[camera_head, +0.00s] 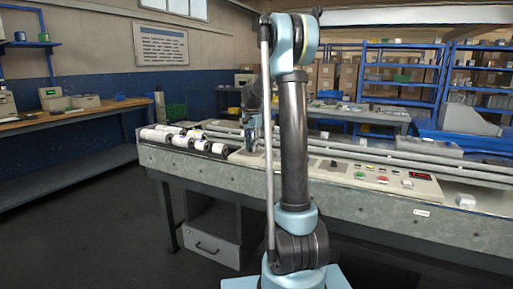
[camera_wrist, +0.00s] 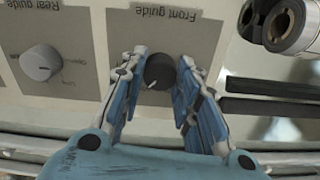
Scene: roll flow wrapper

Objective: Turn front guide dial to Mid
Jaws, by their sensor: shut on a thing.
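The front guide dial (camera_wrist: 160,70) is a dark round knob on a beige panel, under the upside-down label "Front guide" in the wrist view. Its white pointer mark points to the lower left in that view. My gripper (camera_wrist: 161,64) has its blue-and-grey fingers on either side of the dial and is shut on it. The fingers hide any position marks around the dial. In the head view my gripper (camera_head: 250,137) is over the left part of the machine, and the dial cannot be made out there.
The grey rear guide dial (camera_wrist: 40,66) is left of the front one in the wrist view. A metal roller end (camera_wrist: 287,22) is at upper right, with dark bars below it. Several white rolls (camera_head: 183,141) lie left of my gripper. A button panel (camera_head: 385,177) is to the right.

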